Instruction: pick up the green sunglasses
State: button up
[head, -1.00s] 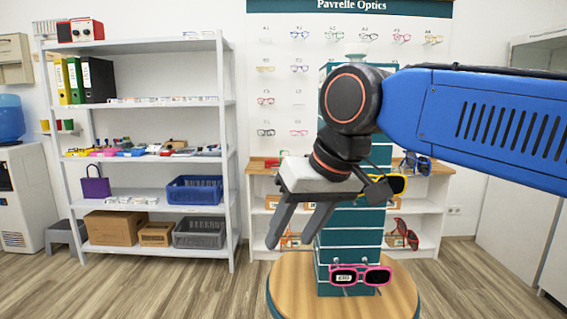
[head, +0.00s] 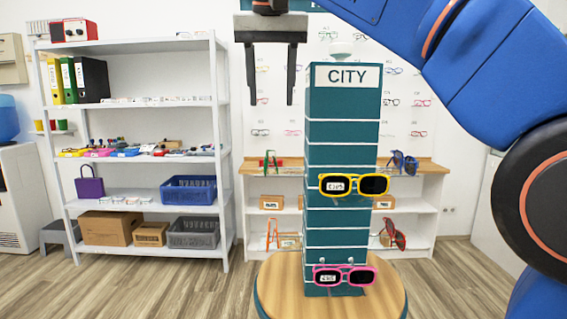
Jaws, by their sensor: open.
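A teal display tower (head: 341,131) with a CITY sign stands on a round wooden base and carries sunglasses on its sides. A narrow green pair (head: 268,161), seen nearly edge-on, sticks out from its left side, so the lenses are hard to make out. My gripper (head: 270,96) is open and empty, with its fingers pointing down. In the picture it is above the green pair and left of the tower's top. The distance in depth is unclear.
Yellow sunglasses (head: 354,185) and pink sunglasses (head: 344,275) hang on the tower's front. Blue (head: 403,162) and red ones (head: 393,235) hang on its right, an orange pair (head: 272,233) low on its left. White shelves (head: 133,107) stand at left.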

send_near(272, 152)
jog(key=x, duration=0.2)
jog(key=s+x, duration=0.1)
jog(key=x, duration=0.1)
jog(key=shift+w+d+f, duration=0.15)
jog(key=shift+f, duration=0.45)
jog(key=shift+x, duration=2.75)
jog(key=shift+w, duration=0.2)
jog(key=c, duration=1.1)
jog(key=shift+r, duration=0.25)
